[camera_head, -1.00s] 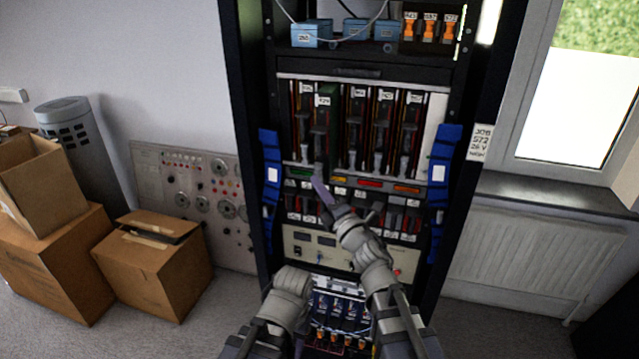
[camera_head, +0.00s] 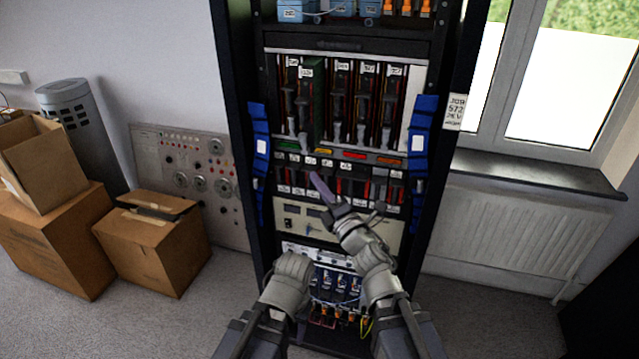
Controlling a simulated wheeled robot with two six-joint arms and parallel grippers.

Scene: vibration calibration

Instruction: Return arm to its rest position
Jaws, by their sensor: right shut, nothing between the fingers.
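My right arm (camera_head: 368,262) reaches up from the bottom of the picture in front of the rack. My right gripper (camera_head: 322,186) is shut and empty, its fingers pointing up and left. It stands in front of the lower row of modules (camera_head: 340,184), below the row of coloured labels; I cannot tell whether it touches anything. My left arm (camera_head: 284,285) is folded at the bottom centre, and its gripper does not show. The black equipment rack (camera_head: 235,130) holds tall slotted modules (camera_head: 341,92) with white tags, between blue side handles (camera_head: 260,150) and (camera_head: 421,139).
Cardboard boxes (camera_head: 152,250) stand on the floor at left, by a grey cylinder (camera_head: 72,115) and a panel with dials (camera_head: 185,155). A radiator (camera_head: 500,235) and window sill (camera_head: 540,172) are at right. Grey carpet is free on both sides of the rack.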

